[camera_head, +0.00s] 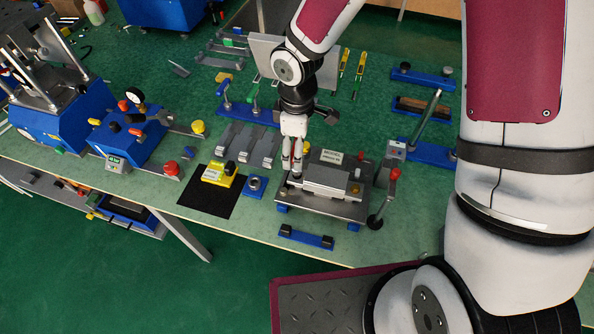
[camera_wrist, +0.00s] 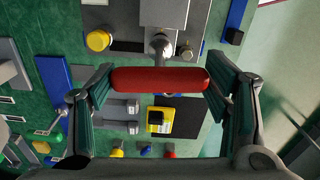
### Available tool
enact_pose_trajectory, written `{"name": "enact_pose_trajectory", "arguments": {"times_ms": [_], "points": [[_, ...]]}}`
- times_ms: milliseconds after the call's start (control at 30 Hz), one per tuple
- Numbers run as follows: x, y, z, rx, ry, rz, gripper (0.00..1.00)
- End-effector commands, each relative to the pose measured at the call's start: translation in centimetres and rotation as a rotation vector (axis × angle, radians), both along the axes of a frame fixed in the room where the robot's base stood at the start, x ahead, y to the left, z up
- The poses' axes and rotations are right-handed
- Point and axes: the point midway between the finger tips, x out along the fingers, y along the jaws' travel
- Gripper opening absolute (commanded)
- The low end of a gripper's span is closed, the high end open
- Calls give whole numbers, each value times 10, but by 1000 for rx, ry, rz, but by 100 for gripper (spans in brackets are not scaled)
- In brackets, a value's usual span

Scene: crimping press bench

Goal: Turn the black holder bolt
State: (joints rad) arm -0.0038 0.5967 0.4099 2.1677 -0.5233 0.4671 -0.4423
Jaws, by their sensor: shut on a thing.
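My gripper (camera_wrist: 160,80) is shut on a red handle (camera_wrist: 161,80), with its two pads against the handle's ends. A bright metal shaft (camera_wrist: 160,45) runs from the handle toward a grey press fixture. In the head view, my gripper (camera_head: 292,172) points down at the left edge of this fixture (camera_head: 325,181).
A yellow block (camera_head: 219,174) with a black knob stands on a black mat (camera_head: 205,204) left of the fixture. A red-knobbed lever (camera_head: 384,199) stands at its right. A blue bar (camera_head: 305,238) lies in front. Grey blocks and blue fixtures crowd behind.

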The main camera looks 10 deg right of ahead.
Motion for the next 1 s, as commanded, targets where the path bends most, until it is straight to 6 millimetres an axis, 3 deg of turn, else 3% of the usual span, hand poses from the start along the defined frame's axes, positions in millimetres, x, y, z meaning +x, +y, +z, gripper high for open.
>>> {"name": "enact_pose_trajectory", "arguments": {"times_ms": [1000], "points": [[0,0,-18,-1,0,-36,41]]}}
